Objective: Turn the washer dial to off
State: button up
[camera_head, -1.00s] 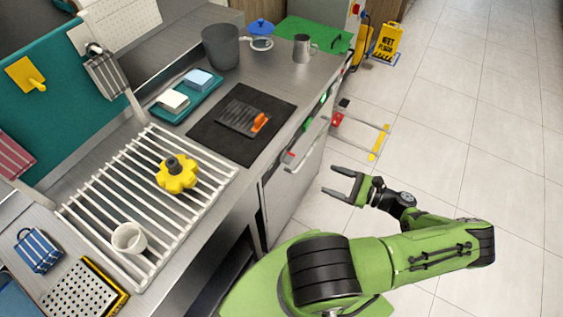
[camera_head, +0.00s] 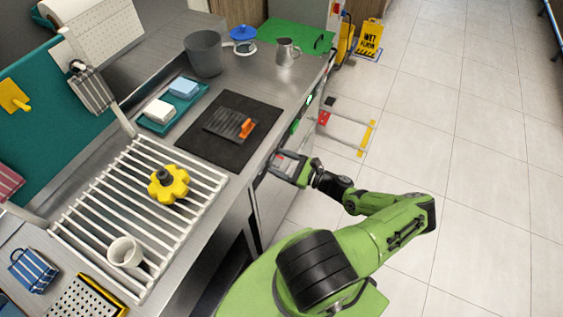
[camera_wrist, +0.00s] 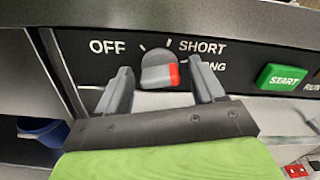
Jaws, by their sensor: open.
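The washer dial (camera_wrist: 157,68) is a grey knob with a red mark on its right side, in the middle of the wrist view. OFF is printed to its left, SHORT to its upper right, and a partly hidden word ending in "ONG" to its right. The red mark faces right, toward the SHORT and "ONG" side, away from OFF. My gripper (camera_wrist: 163,78) is open, one finger on each side of the dial; I cannot tell whether they touch it. In the head view my gripper (camera_head: 282,166) is at the counter's front, where the dial is hidden.
A green START button (camera_wrist: 283,78) lies right of the dial on the black panel. Open tiled floor (camera_head: 470,150) lies right.

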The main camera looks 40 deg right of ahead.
jog(key=c, duration=1.1)
jog(key=shift+o, duration=0.2)
